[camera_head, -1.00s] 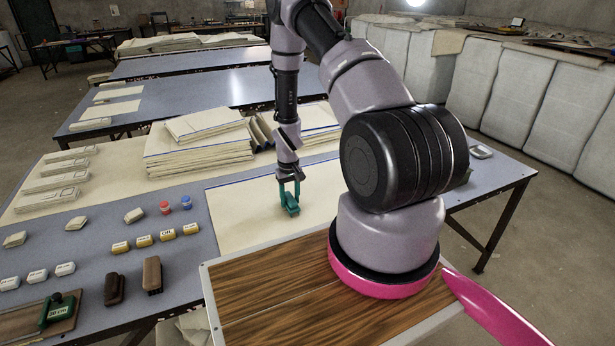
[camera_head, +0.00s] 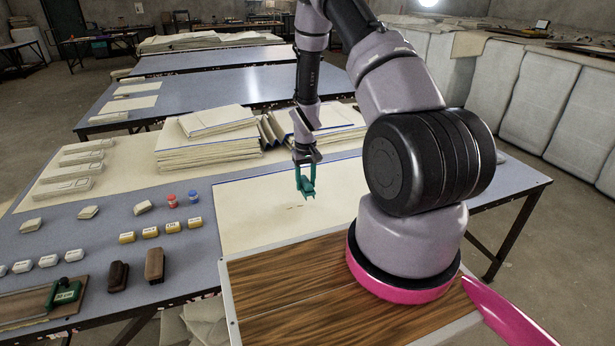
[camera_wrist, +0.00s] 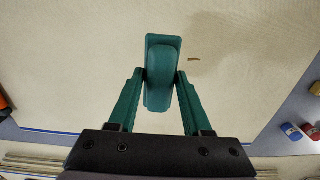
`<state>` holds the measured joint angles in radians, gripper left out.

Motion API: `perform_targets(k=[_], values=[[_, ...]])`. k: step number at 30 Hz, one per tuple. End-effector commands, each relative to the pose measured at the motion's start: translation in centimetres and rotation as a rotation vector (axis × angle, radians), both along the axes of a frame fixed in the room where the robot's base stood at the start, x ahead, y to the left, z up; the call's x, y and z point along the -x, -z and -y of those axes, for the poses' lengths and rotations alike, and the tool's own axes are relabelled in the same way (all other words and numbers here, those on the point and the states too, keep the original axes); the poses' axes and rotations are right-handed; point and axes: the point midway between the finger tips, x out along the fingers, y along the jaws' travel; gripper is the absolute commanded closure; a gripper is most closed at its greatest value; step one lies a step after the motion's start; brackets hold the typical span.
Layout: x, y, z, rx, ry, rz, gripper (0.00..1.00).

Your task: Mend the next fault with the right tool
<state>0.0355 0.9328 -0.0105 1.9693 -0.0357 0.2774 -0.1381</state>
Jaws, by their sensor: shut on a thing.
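A cream cloth (camera_head: 262,225) with a blue stripe along its far edge lies flat on the table; it also fills most of the wrist view (camera_wrist: 90,70). Small dark marks (camera_head: 295,207) show on it, and the wrist view has a short brown mark (camera_wrist: 194,59) right of the held tool, near a faintly darker patch. My gripper (camera_head: 306,188) is above the cloth, its teal fingers shut on a teal oblong tool (camera_wrist: 163,75). The tool appears clear of the cloth. Its underside is hidden.
Two brown brushes (camera_head: 154,265) and a green tool on a board (camera_head: 62,293) lie at front left. Several yellow-marked blocks (camera_head: 151,232) and red and blue pots (camera_head: 193,196) stand left of the cloth. Folded cloth stacks (camera_head: 207,140) stand behind it.

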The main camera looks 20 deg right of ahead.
Motion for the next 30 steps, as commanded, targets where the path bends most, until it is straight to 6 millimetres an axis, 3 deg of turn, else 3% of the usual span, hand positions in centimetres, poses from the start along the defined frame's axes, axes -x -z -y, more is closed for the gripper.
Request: perform_targets(k=[10, 30], values=[[-0.5, -2.6, -0.4, 0.000, 0.002, 0.001, 0.95], [-0.5, -2.3, -0.4, 0.000, 0.002, -0.001, 0.95]])
